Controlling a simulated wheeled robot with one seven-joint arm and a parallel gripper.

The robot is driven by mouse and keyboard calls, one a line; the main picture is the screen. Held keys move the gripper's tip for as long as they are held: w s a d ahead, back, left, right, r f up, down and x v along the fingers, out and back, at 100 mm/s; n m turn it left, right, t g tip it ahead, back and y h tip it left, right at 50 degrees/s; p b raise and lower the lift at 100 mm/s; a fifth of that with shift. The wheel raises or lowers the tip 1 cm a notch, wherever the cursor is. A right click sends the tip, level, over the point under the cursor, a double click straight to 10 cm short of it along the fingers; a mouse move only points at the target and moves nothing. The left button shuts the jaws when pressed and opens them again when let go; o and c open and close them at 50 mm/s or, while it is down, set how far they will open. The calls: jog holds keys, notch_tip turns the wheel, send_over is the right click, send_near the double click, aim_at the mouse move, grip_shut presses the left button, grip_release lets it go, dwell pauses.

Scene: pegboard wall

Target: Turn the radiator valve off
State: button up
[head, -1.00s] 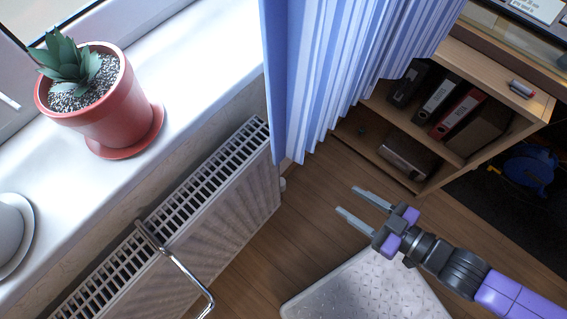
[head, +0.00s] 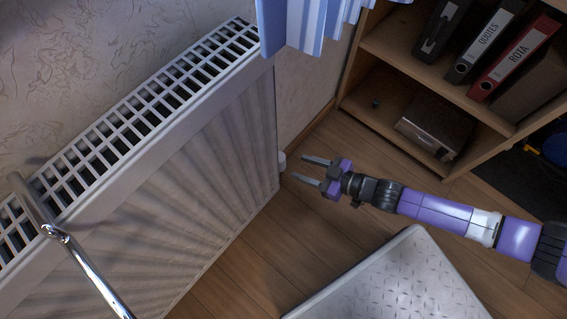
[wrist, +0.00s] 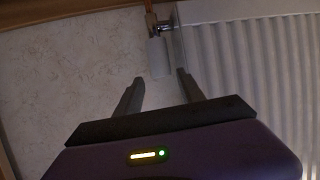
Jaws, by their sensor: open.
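The radiator (head: 200,170) stands against the wall at the left in the head view and at the right in the wrist view (wrist: 255,60). In the wrist view the white valve head (wrist: 157,58) hangs beside a shiny metal fitting (wrist: 165,27). My gripper (head: 299,168) is open and empty, just right of the valve in the head view. In the wrist view my gripper's fingertips (wrist: 159,77) lie either side of the valve's line, apparently short of it. No markings on the valve can be read.
A chrome rail (head: 85,265) hangs over the radiator's top at left. A wooden shelf unit (head: 385,62) with binders stands at upper right. A pale tread-plate platform (head: 400,285) lies on the floor below my arm. A blue curtain (head: 310,22) hangs above the radiator's end.

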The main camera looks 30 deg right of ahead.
aim_at(283, 161)
jog(key=b+x, duration=0.3)
jog(key=x, duration=0.4)
jog(key=shift+w+a+f, duration=0.15)
jog(key=shift+w, duration=0.2)
grip_shut()
